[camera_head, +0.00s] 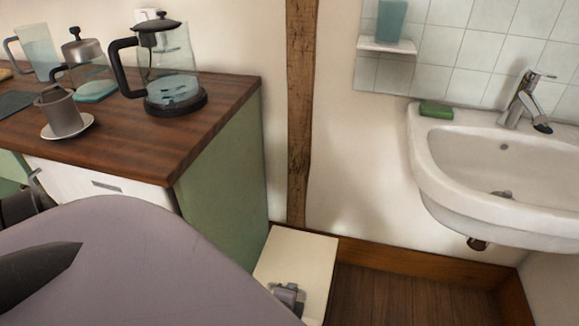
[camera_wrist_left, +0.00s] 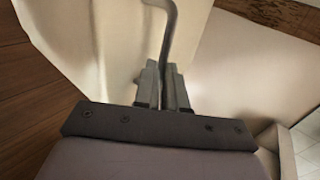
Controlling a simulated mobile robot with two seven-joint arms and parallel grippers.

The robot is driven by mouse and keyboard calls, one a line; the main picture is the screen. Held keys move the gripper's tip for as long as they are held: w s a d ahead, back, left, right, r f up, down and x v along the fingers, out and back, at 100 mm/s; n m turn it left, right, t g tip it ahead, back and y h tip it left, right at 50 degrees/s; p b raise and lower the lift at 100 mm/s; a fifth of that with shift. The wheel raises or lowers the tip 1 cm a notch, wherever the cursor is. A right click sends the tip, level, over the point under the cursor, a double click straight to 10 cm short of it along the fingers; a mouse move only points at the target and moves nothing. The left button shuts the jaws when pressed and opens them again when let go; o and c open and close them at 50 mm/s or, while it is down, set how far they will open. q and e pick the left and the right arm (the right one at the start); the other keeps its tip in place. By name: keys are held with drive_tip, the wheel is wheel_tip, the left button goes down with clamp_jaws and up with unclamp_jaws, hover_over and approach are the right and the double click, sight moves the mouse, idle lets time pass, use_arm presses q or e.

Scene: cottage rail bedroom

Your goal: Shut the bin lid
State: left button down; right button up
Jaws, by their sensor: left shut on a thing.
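A cream, flat-faced thing that I take for the bin lid (camera_head: 300,250) is low beside the green cabinet side in the head view. My left gripper (camera_head: 288,296) is over its lower part. In the left wrist view the left gripper (camera_wrist_left: 163,88) is shut on a thin, bent grey bar (camera_wrist_left: 168,25), which looks like a handle. Pale panels lie on both sides of the bar there. I cannot tell how far open the lid is. The bin's body is mostly hidden. My right gripper is not in view.
A wooden counter (camera_head: 150,125) at the left holds a glass kettle (camera_head: 172,65), a cup on a saucer and other vessels. A white sink (camera_head: 440,165) is on the right wall. Bare wood floor (camera_head: 380,297) shows below the sink.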

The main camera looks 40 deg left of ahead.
use_arm(q)
drive_tip(key=shift+s+d+f, duration=0.2)
drive_tip(key=shift+s+f, duration=0.25)
drive_tip(key=shift+f, duration=0.1)
drive_tip(key=shift+s+d+f, duration=0.2)
drive_tip(key=shift+s+f, duration=0.2)
drive_tip(key=shift+f, duration=0.1)
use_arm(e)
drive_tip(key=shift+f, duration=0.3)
use_arm(q)
drive_tip(key=c, duration=1.2)
unclamp_jaws()
drive_tip(key=w+r+p+v, duration=0.1)
drive_tip(key=p+v, duration=0.1)
drive_tip(key=v, duration=0.5)
drive_tip(key=shift+a, duration=0.15)
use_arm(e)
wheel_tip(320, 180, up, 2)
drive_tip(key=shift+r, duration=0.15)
use_arm(q)
drive_tip(key=shift+r, duration=0.2)
